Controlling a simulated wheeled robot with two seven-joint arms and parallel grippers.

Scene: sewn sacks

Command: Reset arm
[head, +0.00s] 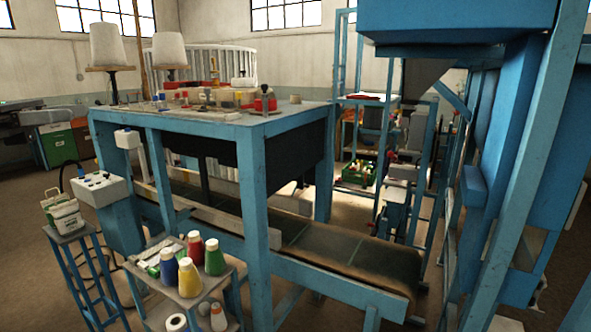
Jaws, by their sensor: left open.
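I cannot make out either of my grippers or arms in the head view. A blue steel frame table (225,122) stands in the middle, with a dark conveyor belt (350,262) running beneath it to the lower right. No sewn sack can be told apart on the visible part of the belt.
A small trolley (215,283) with coloured thread cones (189,278) stands in front. A control box (98,187) and a white-green container (63,215) on a blue stool (72,238) are at left. Blue posts and machinery (515,150) fill the right. Bare floor shows at left.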

